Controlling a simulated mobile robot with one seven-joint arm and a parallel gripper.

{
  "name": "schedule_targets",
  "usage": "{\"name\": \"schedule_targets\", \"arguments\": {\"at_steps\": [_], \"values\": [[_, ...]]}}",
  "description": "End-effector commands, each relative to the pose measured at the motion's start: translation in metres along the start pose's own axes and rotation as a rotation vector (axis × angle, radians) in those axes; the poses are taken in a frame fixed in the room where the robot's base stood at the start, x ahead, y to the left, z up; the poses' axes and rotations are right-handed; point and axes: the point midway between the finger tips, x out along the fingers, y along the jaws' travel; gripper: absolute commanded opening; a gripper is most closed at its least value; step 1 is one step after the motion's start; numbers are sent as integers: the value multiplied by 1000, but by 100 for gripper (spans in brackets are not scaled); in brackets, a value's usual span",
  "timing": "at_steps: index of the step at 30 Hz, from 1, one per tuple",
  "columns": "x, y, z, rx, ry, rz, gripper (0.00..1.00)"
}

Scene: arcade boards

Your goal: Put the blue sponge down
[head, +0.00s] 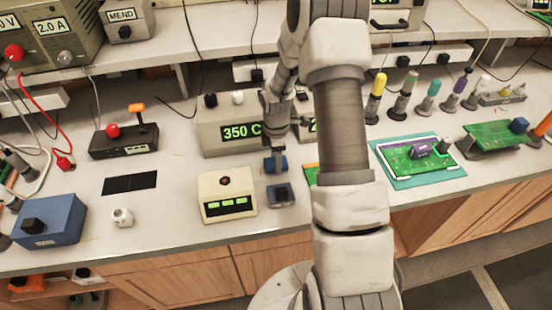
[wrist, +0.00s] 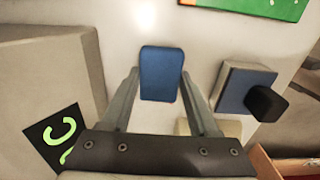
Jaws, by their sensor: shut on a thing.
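The blue sponge (wrist: 161,74) is between the two fingers of my gripper (wrist: 159,82) in the wrist view, and the fingers are shut on it. In the head view the sponge (head: 277,164) shows as a small blue block at the end of my gripper (head: 275,153). It is just right of the grey box reading 350 C (head: 228,134). I cannot tell how far the sponge is above the bench. My arm hides part of the bench to its right.
A green board (head: 418,158) lies right of my arm.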

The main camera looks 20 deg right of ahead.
Motion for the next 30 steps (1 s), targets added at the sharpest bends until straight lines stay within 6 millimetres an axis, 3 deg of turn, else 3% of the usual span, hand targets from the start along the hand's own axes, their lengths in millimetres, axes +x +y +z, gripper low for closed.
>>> {"name": "schedule_targets", "arguments": {"at_steps": [6,7,11,23,30], "values": [[5,0,0,0,1,0,0],[4,0,0,0,1,0,65],[3,0,0,0,0,0,88],[-2,0,0,-1,0,0,91],[-38,1,0,0,0,5,91]]}}
